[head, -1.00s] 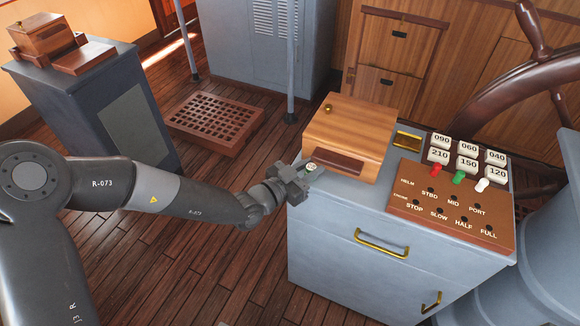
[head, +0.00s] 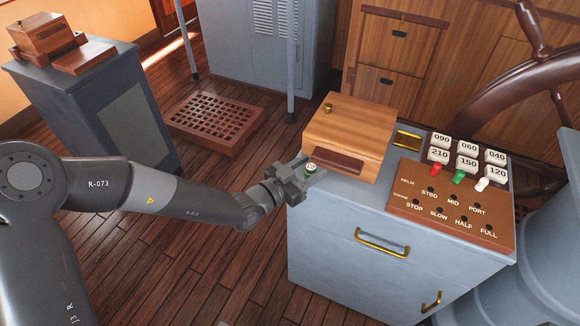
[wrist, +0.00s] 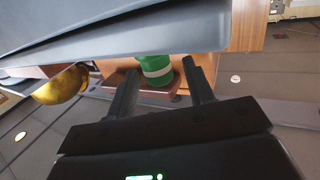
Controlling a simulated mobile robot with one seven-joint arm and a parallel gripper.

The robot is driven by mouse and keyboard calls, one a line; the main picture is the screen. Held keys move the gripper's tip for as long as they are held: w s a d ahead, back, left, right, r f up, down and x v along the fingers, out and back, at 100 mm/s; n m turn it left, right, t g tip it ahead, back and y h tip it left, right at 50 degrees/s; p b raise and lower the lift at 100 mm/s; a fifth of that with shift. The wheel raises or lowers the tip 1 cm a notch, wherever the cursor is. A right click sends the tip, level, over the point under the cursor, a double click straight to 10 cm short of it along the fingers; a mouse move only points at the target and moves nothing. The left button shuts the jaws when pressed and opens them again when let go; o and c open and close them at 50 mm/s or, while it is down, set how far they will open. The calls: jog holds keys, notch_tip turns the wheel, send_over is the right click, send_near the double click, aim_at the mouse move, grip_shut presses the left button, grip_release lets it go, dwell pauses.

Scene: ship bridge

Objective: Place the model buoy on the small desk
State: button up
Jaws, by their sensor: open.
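The model buoy, a small green piece with a pale top (head: 311,168), is at the left corner of the grey drawer cabinet (head: 345,215), in front of a wooden box. In the wrist view the green buoy (wrist: 156,70) with a white band shows between and beyond my fingers, partly hidden by a grey edge. My gripper (head: 298,182) is open at that corner, its fingers on either side of the buoy in the wrist view (wrist: 163,88). I cannot tell whether they touch it. Which furniture is the small desk is not marked.
The wooden box (head: 350,140) stands close behind the buoy. A brown control panel (head: 450,212) and several white number blocks (head: 468,162) are to the right. A dark pedestal (head: 95,110) with wooden boxes stands at far left. A wooden grating (head: 215,120) lies on the floor.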

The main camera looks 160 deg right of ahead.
jog(key=v, duration=1.1)
jog(key=shift+w, duration=0.25)
jog(key=shift+d, duration=0.15)
